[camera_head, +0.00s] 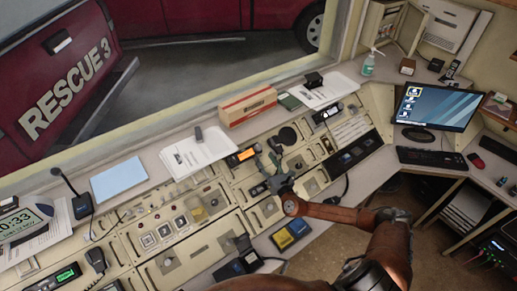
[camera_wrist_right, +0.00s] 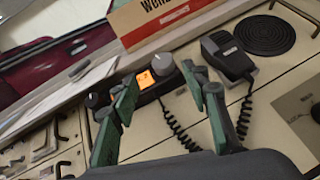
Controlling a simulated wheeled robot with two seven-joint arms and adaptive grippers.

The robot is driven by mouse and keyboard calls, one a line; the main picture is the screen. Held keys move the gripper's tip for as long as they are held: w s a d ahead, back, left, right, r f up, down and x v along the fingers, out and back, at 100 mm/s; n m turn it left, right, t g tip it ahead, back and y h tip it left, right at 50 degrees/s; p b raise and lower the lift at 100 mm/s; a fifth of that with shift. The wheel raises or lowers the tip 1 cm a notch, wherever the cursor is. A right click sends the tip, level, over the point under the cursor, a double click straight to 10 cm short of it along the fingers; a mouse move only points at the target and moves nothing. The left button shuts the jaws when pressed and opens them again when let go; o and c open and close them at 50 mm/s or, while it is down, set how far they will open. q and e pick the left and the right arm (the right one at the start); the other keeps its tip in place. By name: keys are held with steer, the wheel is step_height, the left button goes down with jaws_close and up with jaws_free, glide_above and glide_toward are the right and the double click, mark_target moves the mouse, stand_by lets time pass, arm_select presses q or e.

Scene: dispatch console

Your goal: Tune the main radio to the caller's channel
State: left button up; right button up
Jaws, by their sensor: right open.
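A black radio with a lit orange display (camera_head: 242,156) is set in the console's back row. In the right wrist view the orange display (camera_wrist_right: 146,79) has a grey knob (camera_wrist_right: 162,64) at its upper right and a dark knob (camera_wrist_right: 97,100) to its left. The digits are too small to read surely. My right gripper (camera_head: 268,173) is open and empty, just right of and in front of this radio. Its green-grey fingers (camera_wrist_right: 165,90) frame the display in the wrist view, apart from the knobs. I cannot make out my left gripper.
A hand microphone (camera_wrist_right: 228,55) with a coiled cord hangs right of the radio, beside a round speaker (camera_wrist_right: 263,34). A cardboard box (camera_head: 247,107) and papers (camera_head: 199,152) lie on the ledge behind. Another radio with a green display (camera_head: 67,273) is at lower left.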

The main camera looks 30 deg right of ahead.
mark_target(259, 148)
steer(key=w, duration=0.2)
steer(key=w+d, duration=0.1)
steer(key=w, duration=0.2)
steer(key=shift+w+d, duration=0.1)
steer(key=shift+w, duration=0.15)
steer(key=c, duration=1.1)
